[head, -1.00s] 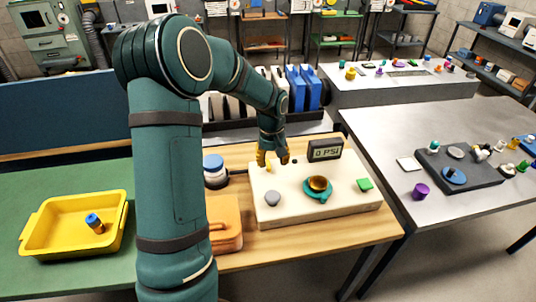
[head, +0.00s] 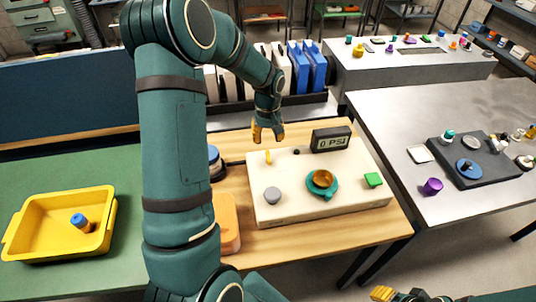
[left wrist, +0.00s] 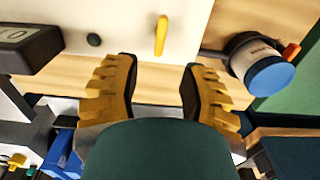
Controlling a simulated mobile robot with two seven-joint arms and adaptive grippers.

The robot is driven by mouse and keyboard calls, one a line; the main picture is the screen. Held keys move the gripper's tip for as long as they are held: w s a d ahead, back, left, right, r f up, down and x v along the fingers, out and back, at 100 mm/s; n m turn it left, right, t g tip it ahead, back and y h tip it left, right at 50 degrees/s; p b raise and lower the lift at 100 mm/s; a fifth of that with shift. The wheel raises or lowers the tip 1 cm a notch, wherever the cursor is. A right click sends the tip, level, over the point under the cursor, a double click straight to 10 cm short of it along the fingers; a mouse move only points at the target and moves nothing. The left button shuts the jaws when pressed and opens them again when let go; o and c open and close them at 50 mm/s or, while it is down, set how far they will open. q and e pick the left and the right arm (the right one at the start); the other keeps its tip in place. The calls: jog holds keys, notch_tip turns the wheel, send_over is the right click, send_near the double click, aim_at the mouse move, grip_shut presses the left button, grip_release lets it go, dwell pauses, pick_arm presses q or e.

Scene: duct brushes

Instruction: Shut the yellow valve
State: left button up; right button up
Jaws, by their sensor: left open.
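The yellow valve handle (head: 268,157) is a small bar near the far edge of a cream panel box (head: 318,207). In the left wrist view the handle (left wrist: 161,35) runs nearly along the picture's vertical. My left gripper (head: 267,135) is open and empty just behind the handle in the head view. In the left wrist view its fingers (left wrist: 162,68) are spread wide, with the handle ahead of the gap and apart from both. My right gripper (head: 383,294) shows only partly at the bottom edge, its fingertips unclear. The display (head: 331,139) reads 0 PSI.
A yellow tray (head: 60,235) is at left. Blue and white binders (head: 300,66) stand behind.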

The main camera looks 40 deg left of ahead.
aim_at(268, 154)
pick_arm(q)
notch_tip(268, 154, down, 8)
jog(key=shift+f+b, duration=0.15)
jog(key=shift+b, duration=0.35)
grip_shut()
